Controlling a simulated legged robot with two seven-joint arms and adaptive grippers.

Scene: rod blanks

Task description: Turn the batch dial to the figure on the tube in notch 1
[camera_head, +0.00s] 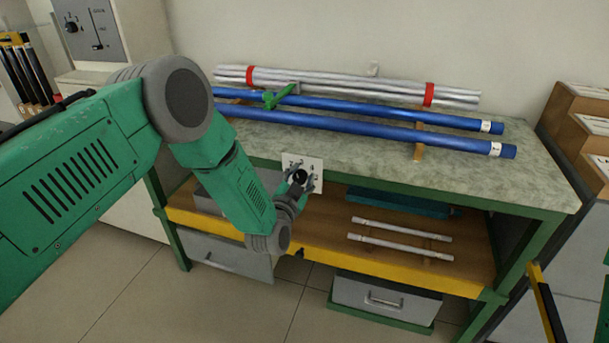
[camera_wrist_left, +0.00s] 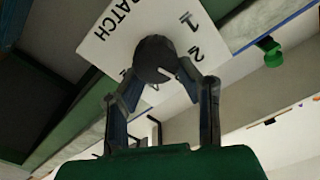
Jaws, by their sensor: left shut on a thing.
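The batch dial (camera_head: 299,176) is a small black knob on a white plate (camera_head: 316,163) at the bench's front edge. My left gripper (camera_head: 297,187) is shut on the dial. In the left wrist view the fingers (camera_wrist_left: 165,84) sit on both sides of the black knob (camera_wrist_left: 153,57). The plate (camera_wrist_left: 110,42) there reads "BATCH", with figures 1 and 2 readable. A white mark on the knob lies on the side near the 2. Two blue tubes (camera_head: 365,131) lie on the bench top with white end labels (camera_head: 495,149), too small to read. My right gripper is out of view.
Silver tubes (camera_head: 350,88) with red bands lie behind the blue ones. A green clamp-like part (camera_head: 280,96) stands by them. White rods (camera_head: 400,248) and a teal case (camera_head: 400,203) lie on the lower shelf. Grey drawers (camera_head: 385,298) stand below. Brown boxes (camera_head: 580,105) are at right.

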